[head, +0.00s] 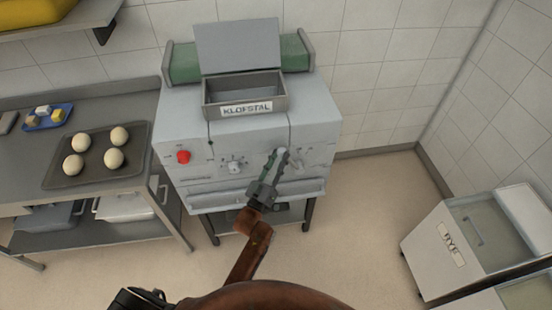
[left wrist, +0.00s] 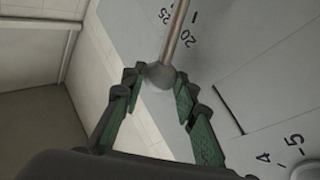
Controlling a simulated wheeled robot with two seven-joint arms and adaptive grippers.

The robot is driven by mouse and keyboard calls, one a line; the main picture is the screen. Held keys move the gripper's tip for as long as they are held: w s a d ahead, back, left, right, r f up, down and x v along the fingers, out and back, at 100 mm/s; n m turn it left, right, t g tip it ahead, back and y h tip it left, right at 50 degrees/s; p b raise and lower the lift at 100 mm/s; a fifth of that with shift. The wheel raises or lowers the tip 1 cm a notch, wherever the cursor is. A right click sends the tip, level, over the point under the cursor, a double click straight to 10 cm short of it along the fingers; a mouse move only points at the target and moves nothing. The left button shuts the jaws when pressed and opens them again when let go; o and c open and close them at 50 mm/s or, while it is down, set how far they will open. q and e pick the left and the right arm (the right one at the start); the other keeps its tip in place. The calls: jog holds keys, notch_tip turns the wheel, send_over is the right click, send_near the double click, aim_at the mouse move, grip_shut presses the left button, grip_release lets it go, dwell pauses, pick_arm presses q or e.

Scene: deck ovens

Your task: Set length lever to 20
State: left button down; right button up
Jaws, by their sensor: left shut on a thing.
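The length lever (left wrist: 176,38) is a thin metal rod with a round grey ball knob (left wrist: 160,76) in the left wrist view. My left gripper (left wrist: 158,82) is shut on the knob, its green-padded fingers on either side of it. The scale numbers 25 and 20 are printed on the panel; the rod crosses the picture between them, 25 to its left and 20 to its right. In the head view my left gripper (head: 281,156) is at the front right of the grey machine (head: 188,128) and hides the lever. My right gripper is not seen.
The machine front has a red button (head: 183,157), a dial (head: 234,167) and a long bar (head: 218,199). An open KLOFSTAL bin (head: 246,109) sits on top. A steel table (head: 140,141) with a dough tray (head: 57,179) is left; a white RYE bin (head: 428,251) is right.

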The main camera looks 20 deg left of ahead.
pick_arm(q)
jog(key=c, duration=1.5)
grip_release()
jog(key=shift+s+f, duration=0.1)
jog(key=shift+s, duration=0.05)
jog(key=v, duration=1.2)
